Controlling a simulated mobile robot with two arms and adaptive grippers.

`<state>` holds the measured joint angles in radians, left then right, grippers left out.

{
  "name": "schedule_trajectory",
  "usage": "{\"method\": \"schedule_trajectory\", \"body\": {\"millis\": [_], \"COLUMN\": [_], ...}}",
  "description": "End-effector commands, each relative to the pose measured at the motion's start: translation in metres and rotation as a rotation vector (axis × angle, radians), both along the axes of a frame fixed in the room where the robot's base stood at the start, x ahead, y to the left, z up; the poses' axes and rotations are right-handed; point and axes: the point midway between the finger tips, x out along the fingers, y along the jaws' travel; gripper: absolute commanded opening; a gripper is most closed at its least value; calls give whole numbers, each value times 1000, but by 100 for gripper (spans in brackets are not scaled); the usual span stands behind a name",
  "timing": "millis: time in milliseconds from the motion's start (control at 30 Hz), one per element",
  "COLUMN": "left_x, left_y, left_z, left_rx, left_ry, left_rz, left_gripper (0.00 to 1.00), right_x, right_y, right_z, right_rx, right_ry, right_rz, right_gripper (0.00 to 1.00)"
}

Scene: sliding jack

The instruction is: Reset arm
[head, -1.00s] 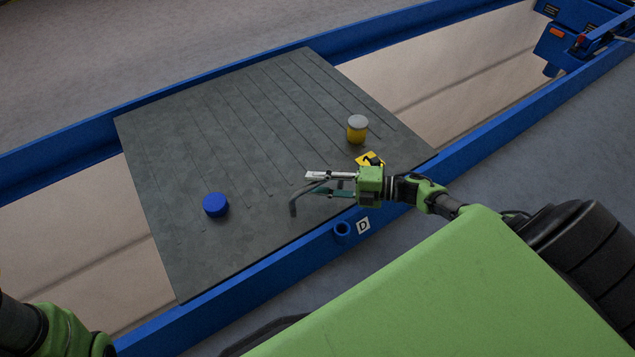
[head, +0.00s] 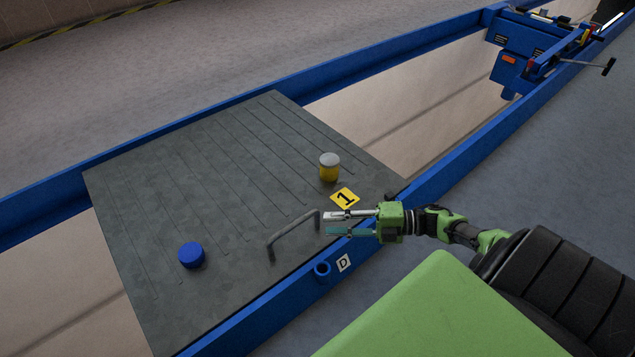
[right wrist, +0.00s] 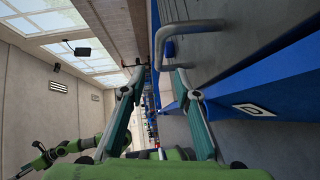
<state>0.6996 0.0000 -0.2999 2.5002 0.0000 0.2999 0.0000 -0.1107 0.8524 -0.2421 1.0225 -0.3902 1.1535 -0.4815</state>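My right gripper (head: 327,224) is open and empty at the near right edge of the grey ribbed plate (head: 225,150). Its fingertips are just right of a grey bar handle (head: 292,233) fixed on that plate. In the right wrist view the two teal-lined fingers (right wrist: 156,76) stand apart, and the handle (right wrist: 190,28) shows beyond their tips, with nothing gripped. My left gripper does not show in the head view; a green and black arm (right wrist: 68,148) shows at the lower left of the right wrist view.
Blue machinery (head: 525,50) stands at the far right.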

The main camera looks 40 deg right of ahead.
Motion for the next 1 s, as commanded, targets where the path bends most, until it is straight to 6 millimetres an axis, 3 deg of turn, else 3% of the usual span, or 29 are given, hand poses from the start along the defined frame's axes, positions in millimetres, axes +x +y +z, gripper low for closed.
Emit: {"method": "schedule_trajectory", "body": {"millis": [733, 867, 967, 1000], "left_x": [0, 10, 26, 33], "left_y": [0, 0, 1, 2], "left_z": [1, 4, 7, 7], "left_rx": [0, 0, -3, -3], "left_ry": [1, 27, 68, 89], "left_rz": [0, 0, -2, -4], "left_gripper": [58, 58, 58, 58], "right_x": [-6, -5, -3, -3], "right_y": [-5, 22, 70, 93], "right_z": [3, 21, 55, 74], "right_rx": [5, 67, 183, 245], "right_ry": [-1, -11, -29, -39], "right_rz": [1, 18, 47, 61], "right_gripper": [29, 29, 29, 29]}}
